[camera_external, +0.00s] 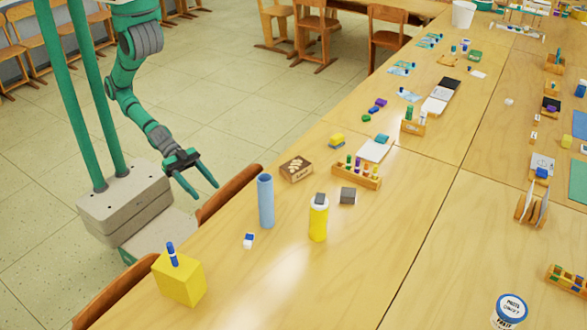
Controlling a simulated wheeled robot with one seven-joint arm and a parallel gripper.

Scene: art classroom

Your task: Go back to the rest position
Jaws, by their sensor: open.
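My gripper (196,183) is open and empty. It hangs at the end of my green and grey arm, beside the near left edge of the long wooden table (340,255), and looks to be over the floor side rather than above the tabletop. Its two dark and green fingers point down and to the right, apart from each other. Nothing is between them, and it appears clear of the chair back below it.
A wooden chair (228,193) stands at the table edge near my gripper. On the table are a blue cylinder (265,203), a yellow bottle (318,222), a brown box (296,169), and a yellow block (179,280) with a blue item on top. Floor (225,95) behind is open.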

